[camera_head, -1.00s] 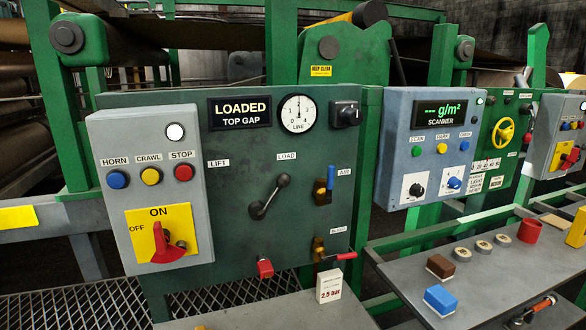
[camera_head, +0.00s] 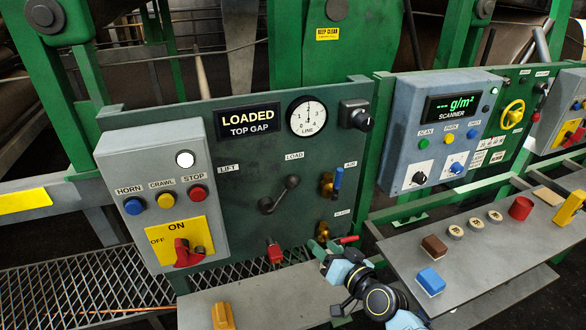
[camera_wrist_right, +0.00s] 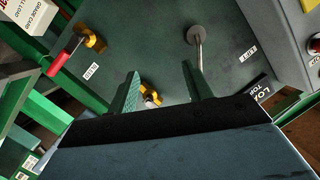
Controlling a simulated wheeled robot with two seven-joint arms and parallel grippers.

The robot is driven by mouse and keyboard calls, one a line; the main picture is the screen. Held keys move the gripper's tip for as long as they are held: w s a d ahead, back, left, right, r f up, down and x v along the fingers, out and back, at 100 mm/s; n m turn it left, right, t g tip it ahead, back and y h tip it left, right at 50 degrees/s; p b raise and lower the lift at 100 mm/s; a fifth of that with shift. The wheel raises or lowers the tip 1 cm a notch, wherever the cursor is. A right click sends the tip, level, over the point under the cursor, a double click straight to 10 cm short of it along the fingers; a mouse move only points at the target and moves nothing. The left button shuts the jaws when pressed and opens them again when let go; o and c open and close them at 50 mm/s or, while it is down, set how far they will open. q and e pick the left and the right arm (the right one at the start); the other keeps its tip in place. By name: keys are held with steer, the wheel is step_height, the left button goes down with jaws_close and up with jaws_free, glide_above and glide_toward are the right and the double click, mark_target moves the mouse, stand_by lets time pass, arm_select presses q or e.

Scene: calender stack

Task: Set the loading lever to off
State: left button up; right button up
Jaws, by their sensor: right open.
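The loading lever (camera_head: 291,182) is a grey arm with a dark round knob on the green panel (camera_head: 238,238). It tilts up and right from its hub, below the LOAD label (camera_head: 294,156); the LIFT label (camera_head: 229,168) is to its upper left. I see no OFF label beside it. My right gripper (camera_head: 326,246) is low in front of the panel, right of and below the lever, apart from it. In the right wrist view the gripper (camera_wrist_right: 166,92) is open and empty, and the lever (camera_wrist_right: 196,36) stands beyond its fingertips. My left gripper is out of view.
A red-handled bleed valve (camera_head: 345,240) and a blue-handled air valve (camera_head: 337,180) are close to the gripper. A grey box (camera_head: 216,222) carries a red ON/OFF switch (camera_head: 187,254). A shelf (camera_head: 470,262) holds small blocks. The space before the lever is clear.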

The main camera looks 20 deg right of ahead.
steer(key=t+y+p, duration=0.1)
steer(key=t, duration=0.1)
glide_toward(296, 185)
steer(key=s, duration=0.2)
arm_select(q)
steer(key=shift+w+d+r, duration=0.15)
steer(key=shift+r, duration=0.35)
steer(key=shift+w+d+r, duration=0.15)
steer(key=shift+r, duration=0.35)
arm_select(e)
steer(key=x, duration=1.3)
steer(key=shift+w+d, duration=0.2)
steer(key=shift+w, duration=0.05)
steer(key=shift+c, duration=0.4)
jaws_close()
